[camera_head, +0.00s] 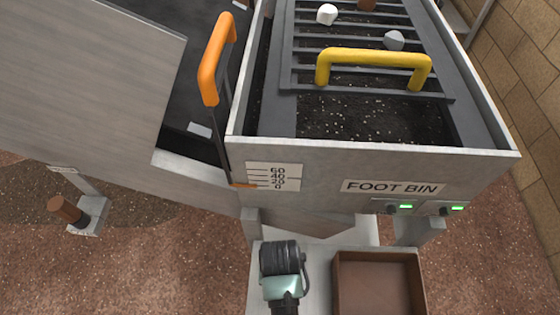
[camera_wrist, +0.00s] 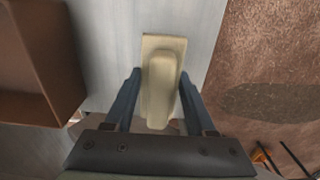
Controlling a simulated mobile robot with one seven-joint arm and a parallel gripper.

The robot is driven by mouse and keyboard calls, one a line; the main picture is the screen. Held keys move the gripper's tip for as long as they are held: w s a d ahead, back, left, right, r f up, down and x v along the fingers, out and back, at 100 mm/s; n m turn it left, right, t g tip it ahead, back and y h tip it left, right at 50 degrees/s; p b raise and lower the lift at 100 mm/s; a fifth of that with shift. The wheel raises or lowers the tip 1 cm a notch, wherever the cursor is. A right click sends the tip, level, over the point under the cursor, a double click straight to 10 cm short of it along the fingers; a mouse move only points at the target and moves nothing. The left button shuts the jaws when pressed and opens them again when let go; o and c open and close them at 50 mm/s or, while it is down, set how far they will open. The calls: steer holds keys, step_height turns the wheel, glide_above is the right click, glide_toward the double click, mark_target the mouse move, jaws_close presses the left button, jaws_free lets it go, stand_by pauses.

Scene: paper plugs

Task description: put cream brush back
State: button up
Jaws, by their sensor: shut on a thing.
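The cream brush (camera_wrist: 162,85) shows in the wrist view as a pale block with a raised rounded grip. My gripper (camera_wrist: 160,78) is shut on it, with one dark finger on each side of the grip. The brush is over the pale grey ledge (camera_wrist: 105,50); I cannot tell whether it touches it. In the head view my wrist hides the brush, and my arm end is above the ledge (camera_head: 320,262), left of the brown tray (camera_head: 338,290).
The large grey foot bin (camera_head: 320,160) stands behind the ledge, with dark soil, a slatted rack and a yellow handle (camera_head: 372,58). An orange-handled lever (camera_head: 214,60) rises at its left. A small post with a brown knob (camera_head: 66,210) stands at far left.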

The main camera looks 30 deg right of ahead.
steer(key=shift+f, duration=1.5)
steer(key=shift+f, duration=0.2)
steer(key=o, duration=1.2)
steer(key=shift+r, duration=0.15)
step_height(320, 180, up, 12)
steer(key=shift+r+p, duration=0.1)
steer(key=shift+p, duration=0.85)
